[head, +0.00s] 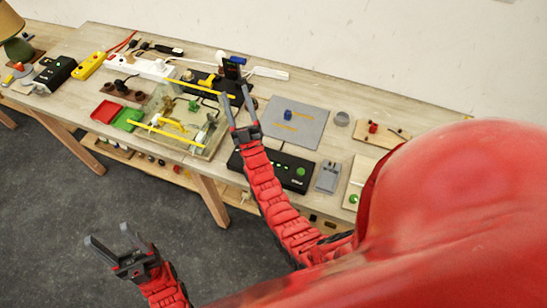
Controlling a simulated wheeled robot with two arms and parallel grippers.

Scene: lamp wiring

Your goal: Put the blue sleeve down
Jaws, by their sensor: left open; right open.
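A small blue piece, which looks like the blue sleeve (288,114), stands on the grey mat (311,130) on the right half of the table. My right gripper (235,93) is open, with its fingers pointing to the back of the table. It is left of the blue sleeve and apart from it, and nothing shows between its fingers. My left gripper (106,234) is open and empty, in front of the table over the floor.
A black box with a green button (300,171) lies in front of the mat. A grey ring (342,119) and a wooden board (381,134) are right of it. A clear tray with yellow bars (172,124), a green bin (126,118) and a red bin (106,111) stand left.

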